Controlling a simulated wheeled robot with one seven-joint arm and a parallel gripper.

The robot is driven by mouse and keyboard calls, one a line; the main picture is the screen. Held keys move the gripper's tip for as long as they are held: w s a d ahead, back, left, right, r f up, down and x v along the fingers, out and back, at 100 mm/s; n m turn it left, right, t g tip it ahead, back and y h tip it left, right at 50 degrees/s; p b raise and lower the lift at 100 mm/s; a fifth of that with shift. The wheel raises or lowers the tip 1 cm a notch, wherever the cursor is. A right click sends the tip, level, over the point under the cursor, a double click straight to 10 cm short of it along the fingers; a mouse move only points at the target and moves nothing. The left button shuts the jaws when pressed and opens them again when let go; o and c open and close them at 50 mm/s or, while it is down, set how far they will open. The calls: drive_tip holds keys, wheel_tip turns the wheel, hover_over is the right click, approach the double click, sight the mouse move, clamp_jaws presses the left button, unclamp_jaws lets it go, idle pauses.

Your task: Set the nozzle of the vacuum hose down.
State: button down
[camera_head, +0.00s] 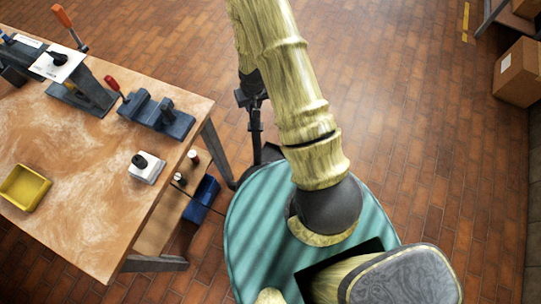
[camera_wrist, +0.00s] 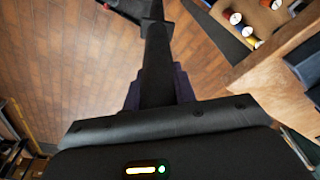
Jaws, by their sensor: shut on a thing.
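My gripper (camera_wrist: 160,92) is shut around a black tube, the nozzle of the vacuum hose (camera_wrist: 155,55), in the wrist view. The tube runs away from the jaws to a wider dark end at the top edge, partly cut off. Brown floor tiles lie beyond it. In the head view, dark parts beside my arm (camera_head: 255,120) seem to be the held nozzle, hanging near the table's right side. My jaws are mostly hidden there, and I cannot tell whether the nozzle touches the floor.
A wooden worktable (camera_head: 85,180) stands at left with clamps, a yellow tray (camera_head: 24,187) and a white block with a black knob (camera_head: 147,167). A lower shelf (camera_head: 165,222) holds small items and a blue bin (camera_head: 202,199). A cardboard box (camera_head: 518,72) is far right. Open floor lies between.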

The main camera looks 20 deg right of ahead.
drive_tip(key=shift+s, duration=0.15)
drive_tip(key=w+d+f+m+b, duration=0.1)
drive_tip(key=w+d+f+b, duration=0.1)
drive_tip(key=f+b, duration=1.1)
drive_tip(key=w+d+f+m+b, duration=0.2)
drive_tip(key=d+f+b, duration=0.3)
drive_tip(key=f+b, duration=0.9)
drive_tip(key=w+d+f+m+b, duration=0.1)
drive_tip(key=w+d+f+b, duration=0.1)
drive_tip(key=f+b, duration=1.2)
drive_tip(key=d+b, duration=0.1)
drive_tip(key=b, duration=0.4)
drive_tip(key=shift+d+f+h, duration=0.25)
drive_tip(key=shift+h, duration=0.15)
drive_tip(key=shift+w, duration=0.1)
wheel_tip(320, 180, down, 6)
drive_tip(key=b, duration=0.2)
drive_tip(key=shift+f, duration=0.1)
